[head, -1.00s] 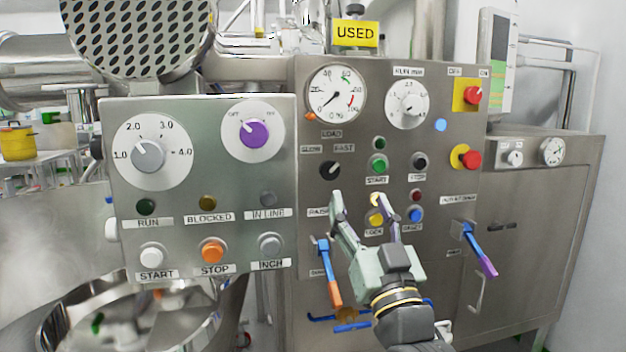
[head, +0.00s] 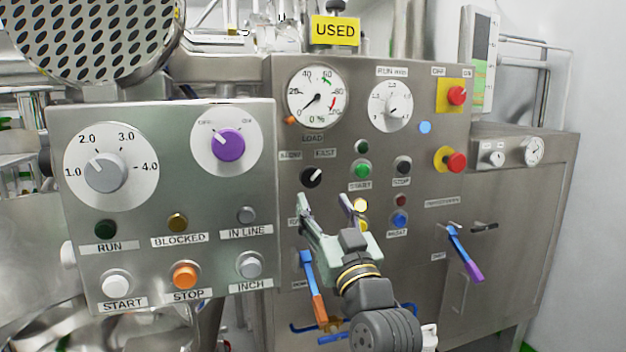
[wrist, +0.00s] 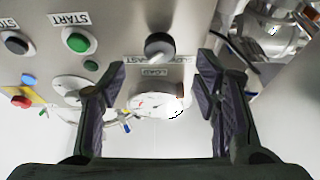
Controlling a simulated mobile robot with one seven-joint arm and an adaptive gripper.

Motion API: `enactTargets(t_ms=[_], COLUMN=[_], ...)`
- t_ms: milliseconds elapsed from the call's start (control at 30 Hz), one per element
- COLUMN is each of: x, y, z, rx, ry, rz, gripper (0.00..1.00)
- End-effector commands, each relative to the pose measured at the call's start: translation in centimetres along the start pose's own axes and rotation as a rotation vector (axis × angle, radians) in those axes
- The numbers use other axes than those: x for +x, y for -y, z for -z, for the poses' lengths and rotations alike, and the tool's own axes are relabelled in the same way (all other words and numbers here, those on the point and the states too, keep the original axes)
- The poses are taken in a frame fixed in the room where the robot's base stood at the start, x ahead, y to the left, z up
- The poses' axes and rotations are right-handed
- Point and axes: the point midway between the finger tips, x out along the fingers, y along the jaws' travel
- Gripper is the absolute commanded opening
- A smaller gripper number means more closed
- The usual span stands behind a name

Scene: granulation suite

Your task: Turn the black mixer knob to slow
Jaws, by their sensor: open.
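The black mixer knob (head: 312,177) is on the steel panel below the load gauge, under the SLOW label (head: 290,156) on the left and the FAST label (head: 325,153) on the right. Its white pointer mark tilts up and right, toward FAST. My gripper (head: 325,207) is open and empty, just below and slightly right of the knob in the head view. In the upside-down wrist view the knob (wrist: 158,46) lies ahead, centred between the spread fingers (wrist: 161,72). They look apart from it; the exact distance is unclear.
The green START button (head: 361,170) and black STOP button (head: 403,165) are right of the knob. A blue-orange lever (head: 312,285) is below it, close to my gripper. A separate control box (head: 165,210) stands out at left. The load gauge (head: 316,94) is above.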

Motion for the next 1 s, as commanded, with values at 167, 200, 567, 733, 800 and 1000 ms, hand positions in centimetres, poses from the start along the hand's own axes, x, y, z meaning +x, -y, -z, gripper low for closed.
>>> enactTargets(t_ms=[167, 200, 567, 733, 800, 1000], x=[3.7, 4.3, 7.0, 7.0, 7.0, 7.0], y=[0.1, 0.1, 0.0, 0.0, 0.0, 0.0], z=[0.3, 0.3, 0.0, 0.0, 0.0, 0.0], rx=[0.003, 0.002, 0.000, 0.000, 0.000, 0.000], ry=[0.001, 0.002, 0.001, 0.000, 0.000, 0.000], rz=[0.002, 0.001, 0.000, -0.001, -0.001, -0.001], gripper=[0.56, 0.56, 0.56, 0.56, 0.54, 0.41])
